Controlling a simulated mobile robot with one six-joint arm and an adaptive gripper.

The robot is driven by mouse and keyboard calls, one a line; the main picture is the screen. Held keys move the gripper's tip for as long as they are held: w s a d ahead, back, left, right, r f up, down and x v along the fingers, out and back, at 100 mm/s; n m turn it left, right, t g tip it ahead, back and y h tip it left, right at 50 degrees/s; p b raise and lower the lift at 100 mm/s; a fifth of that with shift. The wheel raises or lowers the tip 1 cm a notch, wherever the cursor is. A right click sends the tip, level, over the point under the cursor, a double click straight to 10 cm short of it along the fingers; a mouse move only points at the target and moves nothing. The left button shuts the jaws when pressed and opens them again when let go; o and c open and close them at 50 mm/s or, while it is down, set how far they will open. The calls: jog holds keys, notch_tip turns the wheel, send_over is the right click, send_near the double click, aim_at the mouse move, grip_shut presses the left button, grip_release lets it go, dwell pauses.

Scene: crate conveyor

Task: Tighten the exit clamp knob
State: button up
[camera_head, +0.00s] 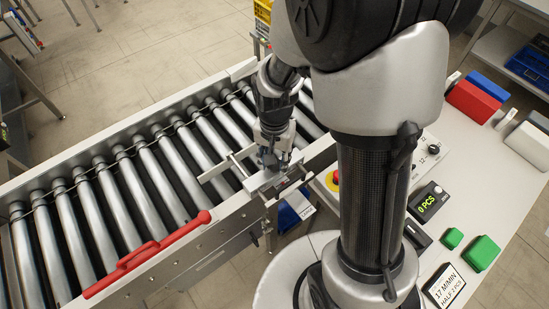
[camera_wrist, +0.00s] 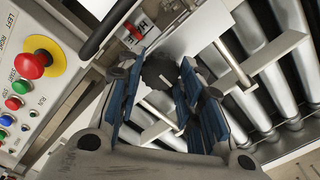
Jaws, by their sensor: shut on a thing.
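The exit clamp knob (camera_wrist: 160,69) is a dark, ridged round knob seen in the wrist view, between the ends of my fingers. My gripper (camera_wrist: 158,75) has blue-padded fingers on both sides of it and is shut on it. In the head view my gripper (camera_head: 270,162) points down at the clamp on the conveyor's near rail and hides the knob. The clamp's pale metal block (camera_head: 262,181) shows just below the fingers, with thin guide bars (camera_head: 214,172) reaching over the rollers.
The roller conveyor (camera_head: 115,146) runs from lower left to upper right. A red handle bar (camera_head: 150,253) lies along its near rail. A control panel with a red emergency stop (camera_wrist: 36,64) is close on the left in the wrist view. A counter display (camera_head: 428,202) stands on the right-hand table.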

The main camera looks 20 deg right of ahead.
dwell(0.3)
jog(key=o, duration=1.1)
jog(key=shift+c, duration=0.2)
jog(key=shift+r, duration=0.1)
notch_tip(320, 180, up, 12)
jog(key=s+r+n+t+b, duration=0.1)
jog(key=s+r+n+t, duration=0.1)
jog(key=s, duration=0.5)
jog(key=s+r+n+t+b, duration=0.1)
jog(key=s+r+n+t, duration=0.1)
jog(key=s+r+n, duration=0.2)
jog(key=s+n, duration=0.1)
jog(key=s, duration=0.2)
jog(key=shift+s+r+n+t+b, duration=0.25)
jog(key=shift+r+n+t+b, duration=0.05)
jog(key=shift+r+n, duration=0.1)
